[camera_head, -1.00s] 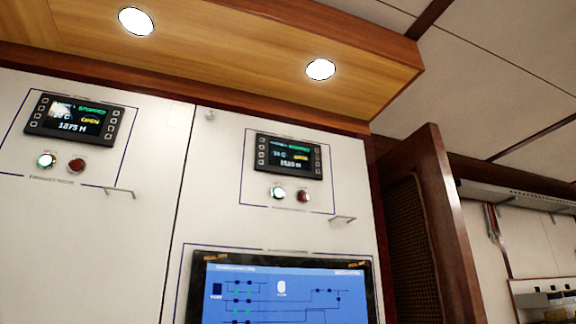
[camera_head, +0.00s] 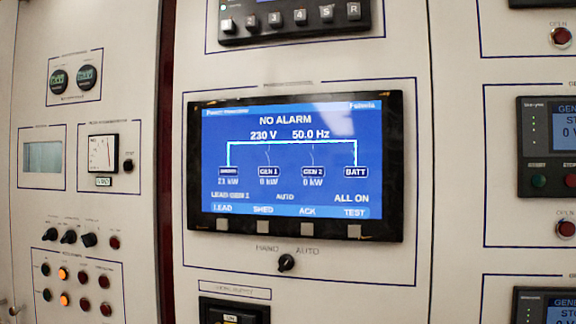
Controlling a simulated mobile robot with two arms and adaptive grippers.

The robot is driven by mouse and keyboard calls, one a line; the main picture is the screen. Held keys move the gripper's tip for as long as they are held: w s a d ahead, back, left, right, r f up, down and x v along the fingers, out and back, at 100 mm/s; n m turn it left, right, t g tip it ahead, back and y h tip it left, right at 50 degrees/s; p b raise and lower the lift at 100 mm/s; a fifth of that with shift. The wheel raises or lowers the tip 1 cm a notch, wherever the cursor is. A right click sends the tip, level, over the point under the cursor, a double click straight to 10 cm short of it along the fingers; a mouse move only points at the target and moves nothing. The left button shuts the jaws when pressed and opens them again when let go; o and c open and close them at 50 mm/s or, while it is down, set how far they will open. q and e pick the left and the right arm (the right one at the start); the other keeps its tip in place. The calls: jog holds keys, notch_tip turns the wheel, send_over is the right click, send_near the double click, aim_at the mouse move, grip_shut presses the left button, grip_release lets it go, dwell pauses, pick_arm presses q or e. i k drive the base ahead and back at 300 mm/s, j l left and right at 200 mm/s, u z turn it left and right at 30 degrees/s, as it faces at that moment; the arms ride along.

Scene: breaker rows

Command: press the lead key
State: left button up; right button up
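The power management screen (camera_head: 296,160) sits in the middle of the head view, in a black bezel on a white panel. It reads "NO ALARM", 230 V, 50.0 Hz and "LEAD GEN 1". Several grey square keys run along its lower bezel. The lead key (camera_head: 222,225) is the leftmost, just under the on-screen label "LEAD". The keys to its right lie under "SHED", "ACK" and "TEST". Neither of my grippers shows in this view.
A HAND/AUTO knob (camera_head: 286,263) sits below the screen. A numbered key strip (camera_head: 295,18) is above. Knobs, lamps and a needle meter (camera_head: 102,154) fill the left panel. Generator controllers (camera_head: 548,147) with red and green buttons are at the right edge.

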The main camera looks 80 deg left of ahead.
aim_at(222, 224)
jog(key=u, duration=2.7)
